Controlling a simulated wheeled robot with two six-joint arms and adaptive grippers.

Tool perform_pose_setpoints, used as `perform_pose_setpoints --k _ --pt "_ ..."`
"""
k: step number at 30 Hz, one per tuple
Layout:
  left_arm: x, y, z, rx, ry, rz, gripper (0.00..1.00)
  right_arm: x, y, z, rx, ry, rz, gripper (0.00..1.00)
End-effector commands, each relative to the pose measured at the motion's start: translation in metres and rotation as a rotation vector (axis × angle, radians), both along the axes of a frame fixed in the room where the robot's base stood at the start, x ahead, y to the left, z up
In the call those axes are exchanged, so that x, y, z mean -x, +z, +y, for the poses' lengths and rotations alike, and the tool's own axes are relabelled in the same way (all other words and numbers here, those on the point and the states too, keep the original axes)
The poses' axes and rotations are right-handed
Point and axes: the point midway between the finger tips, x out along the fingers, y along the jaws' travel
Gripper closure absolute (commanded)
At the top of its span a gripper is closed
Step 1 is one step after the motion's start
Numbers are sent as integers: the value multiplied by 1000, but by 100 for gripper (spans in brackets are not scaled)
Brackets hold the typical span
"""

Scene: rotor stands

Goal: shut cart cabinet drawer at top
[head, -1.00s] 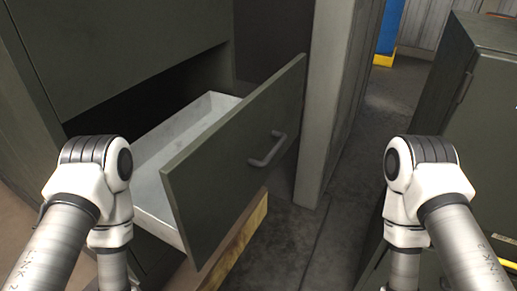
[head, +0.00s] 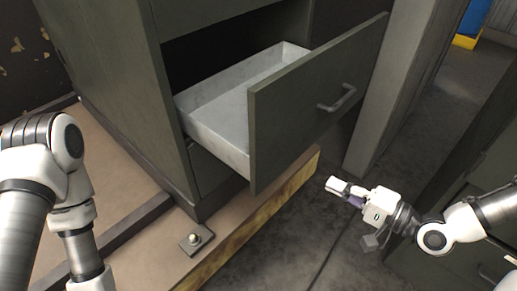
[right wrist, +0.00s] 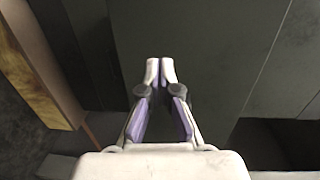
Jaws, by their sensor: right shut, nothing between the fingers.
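A dark green cabinet (head: 103,75) stands on a platform. Its drawer (head: 215,127) is pulled well out; the pale inside looks empty. The drawer's dark front (head: 300,105) carries a grey bar handle (head: 337,98). My right gripper (head: 338,186) is shut and empty, below and to the right of the drawer front, apart from the handle in the picture. In the right wrist view the right gripper's fingertips (right wrist: 160,68) are together before a dark flat surface that I cannot identify for certain. My left arm shows at the left; its gripper is out of view.
A yellow-edged platform (head: 255,225) lies under the cabinet, with a bolted plate (head: 196,239) on it. A grey upright panel (head: 405,90) stands right of the drawer. Another dark cabinet (head: 470,160) is at the right. Dark floor lies between.

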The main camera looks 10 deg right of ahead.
Motion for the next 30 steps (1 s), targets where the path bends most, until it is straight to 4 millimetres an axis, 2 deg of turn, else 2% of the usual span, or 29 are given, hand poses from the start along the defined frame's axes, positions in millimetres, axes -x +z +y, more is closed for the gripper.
perform_pose_setpoints --k 1,3,8,14,20,30 --pt "-1 -1 0 0 -1 -1 100 -6 12 -10 -34 -42 -35 100" --pt "-1 -2 0 0 -2 -2 100 -11 23 -16 -59 -70 -68 100" --pt "-1 -8 0 0 -2 -2 100 -17 25 -12 -53 -63 -76 100" --pt "-1 -25 0 0 -1 -2 100 -32 21 2 -47 -59 -76 100" --pt "-1 -33 0 0 -2 -2 100 -53 23 18 -47 -60 -76 100" --pt "-1 -35 0 0 -1 -2 100 -96 26 52 -46 -60 -77 100"
